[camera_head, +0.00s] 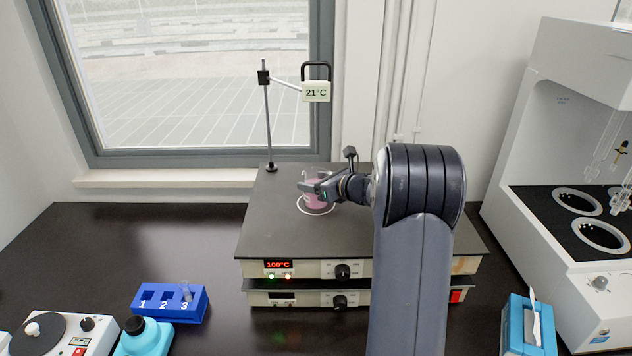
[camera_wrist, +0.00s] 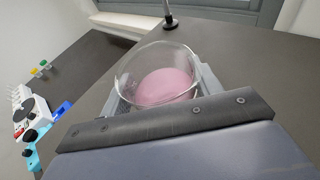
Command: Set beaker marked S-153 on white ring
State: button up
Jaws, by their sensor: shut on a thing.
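A glass beaker (camera_head: 313,201) with pink liquid stands at the white ring (camera_head: 331,209) on the dark top of the hotplate (camera_head: 290,235). My gripper (camera_head: 314,189) is shut on the beaker from the right side. The beaker also shows in the wrist view (camera_wrist: 157,75), between the jaws, with its open rim toward the camera. Its marking cannot be read in either view. Part of the ring is hidden by the beaker and my gripper. Whether the beaker's base touches the plate is hard to tell.
A stand (camera_head: 267,125) with a 21°C display (camera_head: 316,92) rises behind the beaker. The hotplate display (camera_head: 278,265) reads 100°C. A blue tube rack (camera_head: 170,303) is at front left, a blue box (camera_head: 528,325) at front right, and a white distiller (camera_head: 560,130) at right.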

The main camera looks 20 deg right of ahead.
jog(key=o, duration=1.3)
jog(key=shift+f, duration=0.1)
jog(key=shift+s, duration=0.1)
jog(key=b+v, duration=0.1)
jog(key=v, duration=0.9)
jog(key=shift+s+d+r+b, duration=0.2)
jog(key=shift+s+b, duration=0.05)
jog(key=shift+b, duration=0.15)
jog(key=p+x, duration=0.2)
jog(key=x, duration=0.9)
jog(key=shift+a+r, duration=0.1)
jog(key=shift+s+r+p, duration=0.15)
jog(key=shift+r+p, duration=0.2)
jog(key=shift+r, duration=0.05)
